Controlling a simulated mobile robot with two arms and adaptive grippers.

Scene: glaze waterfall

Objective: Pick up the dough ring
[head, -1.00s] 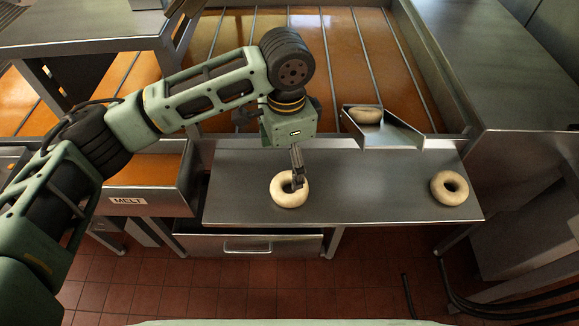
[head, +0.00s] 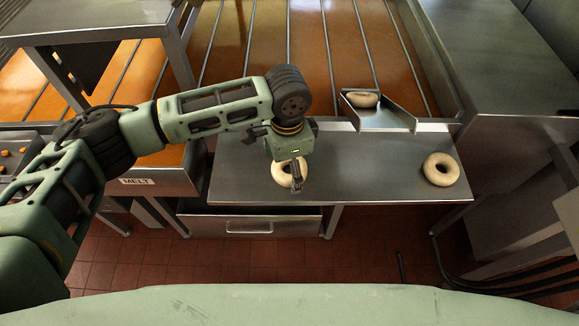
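A pale dough ring (head: 278,176) lies on the steel table (head: 365,180) near its left-middle part. My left gripper (head: 297,187) points down over the right and front side of this ring and hides part of it and its hole. I cannot tell whether its fingers are open, shut or touching the dough. A second dough ring (head: 429,171) lies flat near the table's right end, with its hole clear. A third dough ring (head: 362,99) rests in a metal chute (head: 385,118) behind the table. My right gripper does not show.
Orange glaze channels (head: 262,60) with metal dividers lie behind the table. A trough labelled MELT (head: 137,181) is at left, and a drawer (head: 249,227) is under the table. A steel counter (head: 485,75) stands at right. The tabletop between the two rings is clear.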

